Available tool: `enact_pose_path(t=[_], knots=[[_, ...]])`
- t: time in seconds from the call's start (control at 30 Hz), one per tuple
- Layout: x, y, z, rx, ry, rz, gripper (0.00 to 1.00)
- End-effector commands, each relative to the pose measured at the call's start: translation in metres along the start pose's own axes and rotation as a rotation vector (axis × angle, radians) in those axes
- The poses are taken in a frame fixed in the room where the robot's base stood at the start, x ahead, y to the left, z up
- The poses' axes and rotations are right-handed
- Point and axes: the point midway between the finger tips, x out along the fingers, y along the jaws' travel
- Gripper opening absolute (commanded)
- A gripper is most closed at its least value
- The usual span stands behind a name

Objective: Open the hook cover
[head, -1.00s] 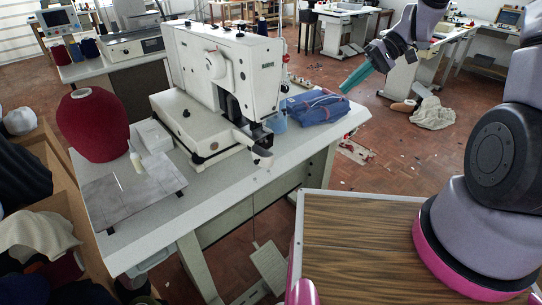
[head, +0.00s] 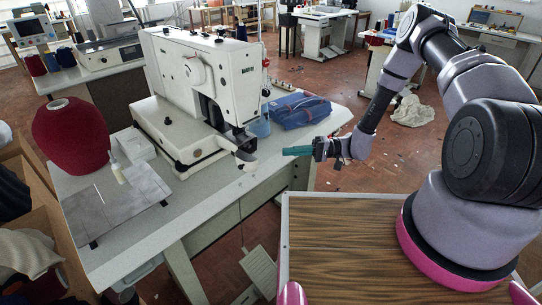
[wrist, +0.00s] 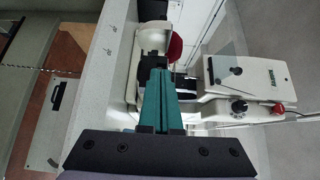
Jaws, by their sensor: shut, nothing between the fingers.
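The white buttonhole machine (head: 190,80) stands on the pale table. In the wrist view a white rounded part (wrist: 152,40) shows beyond the fingertips. I cannot tell whether the cover is open. My gripper (head: 287,151) has teal fingers, shut and empty. They point left toward the machine's front end in the head view, apart from it. In the wrist view the fingers (wrist: 160,72) overlap the view of the machine's working area.
A dark red thread cone (head: 70,138) and a grey plate (head: 118,200) are at the table's left. A wood-topped surface (head: 340,250) is in front. Open floor lies right of the table.

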Motion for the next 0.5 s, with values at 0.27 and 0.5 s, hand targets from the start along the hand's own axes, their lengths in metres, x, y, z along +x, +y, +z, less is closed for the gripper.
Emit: enact_pose_path(t=[0.27,0.5], knots=[[0.054,-0.001,0.002,0.0,-0.009,0.001,0.0],[0.1,0.0,0.007,0.003,-0.007,0.002,0.0]])
